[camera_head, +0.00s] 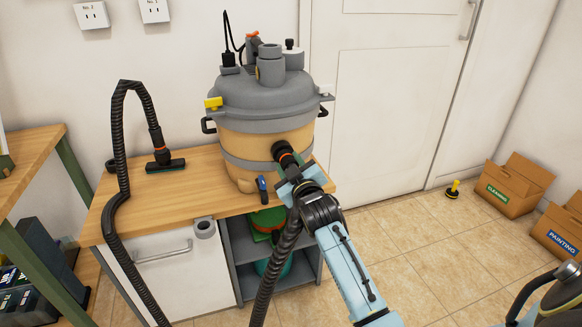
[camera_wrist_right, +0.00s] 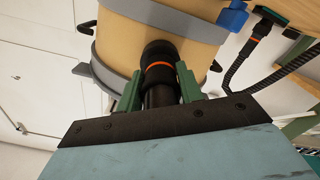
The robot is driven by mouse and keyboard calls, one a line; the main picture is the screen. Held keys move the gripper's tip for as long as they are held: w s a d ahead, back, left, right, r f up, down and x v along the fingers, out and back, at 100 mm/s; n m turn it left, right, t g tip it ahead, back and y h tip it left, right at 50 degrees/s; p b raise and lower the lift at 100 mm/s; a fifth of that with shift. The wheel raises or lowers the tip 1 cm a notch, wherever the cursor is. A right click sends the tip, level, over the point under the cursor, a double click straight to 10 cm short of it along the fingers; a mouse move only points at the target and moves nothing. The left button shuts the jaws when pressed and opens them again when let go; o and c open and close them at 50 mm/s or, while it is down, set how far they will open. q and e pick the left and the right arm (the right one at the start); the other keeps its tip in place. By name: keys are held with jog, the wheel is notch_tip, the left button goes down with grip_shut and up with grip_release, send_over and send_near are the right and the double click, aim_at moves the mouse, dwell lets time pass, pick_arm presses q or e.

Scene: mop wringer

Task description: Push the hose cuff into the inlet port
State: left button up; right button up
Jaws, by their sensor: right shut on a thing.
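The hose cuff (camera_wrist_right: 158,82) is black with an orange ring. My right gripper (camera_wrist_right: 159,88) is shut around it, and its green fingers sit on either side. In the head view my right gripper (camera_head: 296,175) holds the cuff (camera_head: 285,156) against the front of the tan vacuum drum (camera_head: 250,146). The cuff's far end meets a round black fitting, the inlet port (camera_wrist_right: 158,48), on the drum wall. I cannot tell how deep the cuff sits in it. My left gripper is not in view.
The drum stands on a wooden bench (camera_head: 190,192). The ribbed hose (camera_head: 275,270) hangs below my right gripper. Another stretch of hose with a floor nozzle (camera_head: 165,165) is at the left. Cardboard boxes (camera_head: 512,186) stand on the floor at right.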

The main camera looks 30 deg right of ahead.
jog(key=shift+w, duration=0.3)
dwell(0.6)
jog(key=o, duration=1)
jog(key=shift+o, duration=0.2)
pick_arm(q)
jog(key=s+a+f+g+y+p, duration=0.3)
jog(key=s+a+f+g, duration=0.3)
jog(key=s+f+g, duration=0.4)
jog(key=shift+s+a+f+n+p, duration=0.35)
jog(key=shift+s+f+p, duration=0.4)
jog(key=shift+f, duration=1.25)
pick_arm(e)
jog(key=v, duration=1.3)
jog(key=shift+s, duration=0.2)
